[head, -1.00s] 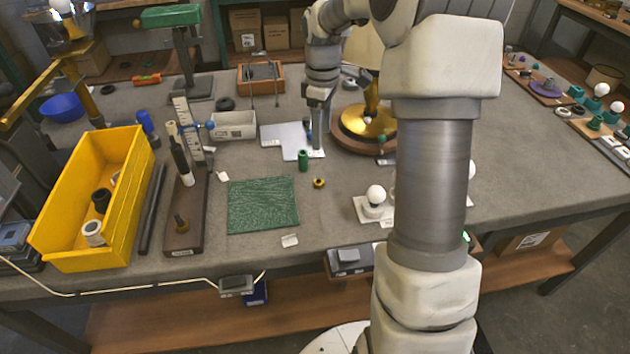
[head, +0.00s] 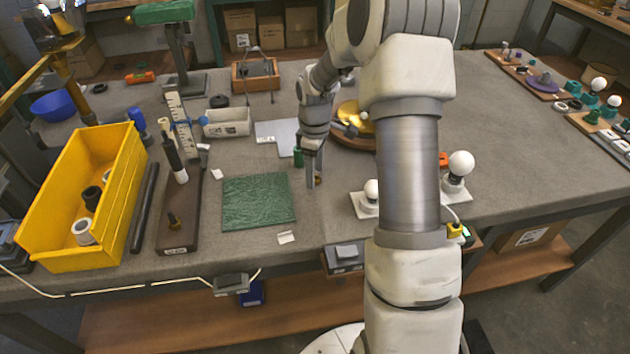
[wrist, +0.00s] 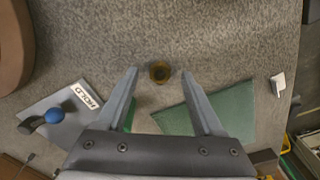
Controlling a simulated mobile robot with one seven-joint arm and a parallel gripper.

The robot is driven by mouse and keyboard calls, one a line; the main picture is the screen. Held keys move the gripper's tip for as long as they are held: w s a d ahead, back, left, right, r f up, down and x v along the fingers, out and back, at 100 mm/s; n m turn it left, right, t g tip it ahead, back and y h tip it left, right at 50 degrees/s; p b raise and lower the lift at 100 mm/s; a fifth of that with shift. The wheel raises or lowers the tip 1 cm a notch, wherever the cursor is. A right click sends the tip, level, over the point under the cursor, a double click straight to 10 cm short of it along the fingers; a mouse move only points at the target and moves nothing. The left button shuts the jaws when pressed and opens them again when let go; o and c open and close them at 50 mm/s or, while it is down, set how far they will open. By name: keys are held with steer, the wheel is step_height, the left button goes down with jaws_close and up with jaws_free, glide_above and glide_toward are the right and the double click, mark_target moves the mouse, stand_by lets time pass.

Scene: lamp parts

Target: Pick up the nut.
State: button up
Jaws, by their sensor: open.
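The nut is a small brass-coloured ring (wrist: 159,74) on the grey tabletop. In the wrist view it shows between and slightly beyond the tips of my gripper (wrist: 160,71). The two fingers are spread apart, with nothing held between them. In the head view my gripper (head: 312,182) points down at the table, and only a sliver of the nut (head: 318,179) shows beside the fingers. How high the fingertips are above the table is hard to tell.
A green cylinder (head: 298,157) stands close behind the gripper. A green mat (head: 258,202) lies to the left. White lamp sockets with bulbs (head: 459,168) are to the right. A round wooden base with a brass dish (head: 349,113) is behind.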

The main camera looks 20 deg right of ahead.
steer(key=shift+f, duration=0.4)
jaws_close()
steer(key=shift+r, duration=0.1)
